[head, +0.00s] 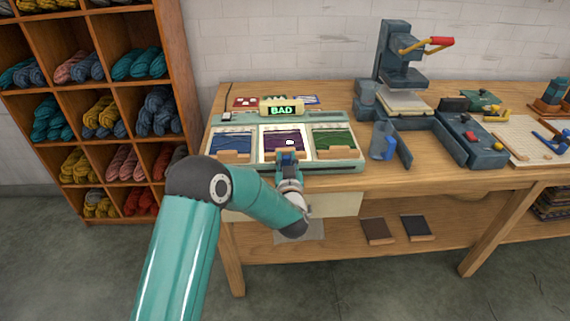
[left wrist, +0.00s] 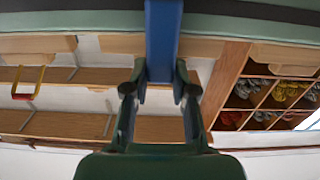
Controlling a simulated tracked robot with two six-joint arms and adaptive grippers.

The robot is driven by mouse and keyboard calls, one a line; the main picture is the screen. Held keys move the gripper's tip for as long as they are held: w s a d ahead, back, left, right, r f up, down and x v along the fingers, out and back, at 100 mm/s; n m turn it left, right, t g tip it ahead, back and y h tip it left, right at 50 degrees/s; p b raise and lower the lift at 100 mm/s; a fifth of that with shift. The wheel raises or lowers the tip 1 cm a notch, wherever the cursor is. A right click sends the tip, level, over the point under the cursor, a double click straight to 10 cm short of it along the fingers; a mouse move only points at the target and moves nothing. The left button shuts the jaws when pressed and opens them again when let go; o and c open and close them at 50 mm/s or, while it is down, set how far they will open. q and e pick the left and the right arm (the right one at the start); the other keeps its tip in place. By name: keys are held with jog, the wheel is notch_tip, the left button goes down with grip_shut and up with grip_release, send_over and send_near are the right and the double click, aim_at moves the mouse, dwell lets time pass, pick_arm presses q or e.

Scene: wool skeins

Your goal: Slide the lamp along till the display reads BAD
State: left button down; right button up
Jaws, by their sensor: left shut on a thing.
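The display (head: 282,111) at the back of the teal sorting unit (head: 350,166) reads BAD in green on black. Three cards lie in the unit: blue at left, purple (head: 274,142) in the middle, green (head: 334,139) at right. The middle one is bordered by bright white. My left gripper (head: 289,157) is at the unit's front edge before the purple card. In the left wrist view its fingers (left wrist: 160,88) are shut on a blue bar (left wrist: 163,40), apparently the lamp's handle. The lamp itself is largely hidden by the gripper. My right gripper is out of view.
A blue jug (head: 382,141) and a dark press (head: 398,70) stand right of the unit on the wooden table (head: 350,185). A shelf of wool skeins (head: 105,112) stands at left. Two dark blocks (head: 377,231) lie on the lower shelf.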

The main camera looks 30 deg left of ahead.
pick_arm(q)
jog(key=shift+s+f, duration=0.15)
jog(key=shift+f, duration=0.1)
jog(key=c, duration=1.3)
grip_release()
jog(key=shift+o, duration=1.4)
jog(key=shift+s+r, duration=0.1)
jog(key=shift+r, duration=0.05)
jog(key=shift+o, duration=0.5)
jog(key=shift+r, duration=0.1)
jog(key=shift+w+a, duration=0.1)
jog(key=shift+w, duration=0.1)
